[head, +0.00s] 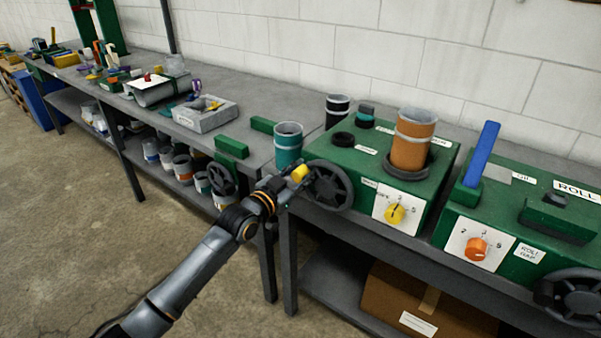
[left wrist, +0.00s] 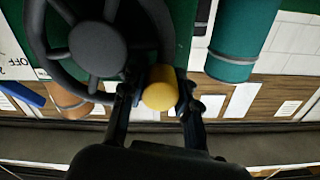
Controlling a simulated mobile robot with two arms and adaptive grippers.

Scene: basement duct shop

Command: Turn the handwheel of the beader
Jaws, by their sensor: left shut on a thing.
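The black handwheel (head: 328,186) stands on the left side of the green machine (head: 352,155), which I take for the beader. The wheel has several spokes and a yellow knob (head: 299,173) at its left. In the left wrist view the wheel (left wrist: 97,48) fills the upper left, and the knob (left wrist: 160,90) lies between the fingers. My left gripper (head: 288,181) is shut on the yellow knob, with a finger on either side of it. An orange cylinder (head: 413,143) stands on top of the machine. A yellow dial (head: 395,213) is on its front. My right gripper is not in view.
A teal cylinder (head: 288,145) stands close behind the gripper. A second green machine (head: 510,225) with a blue lever (head: 482,153) is at right. A grey tray (head: 206,119) and clutter cover the bench at left. A cardboard box (head: 420,305) sits below. The floor at left is clear.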

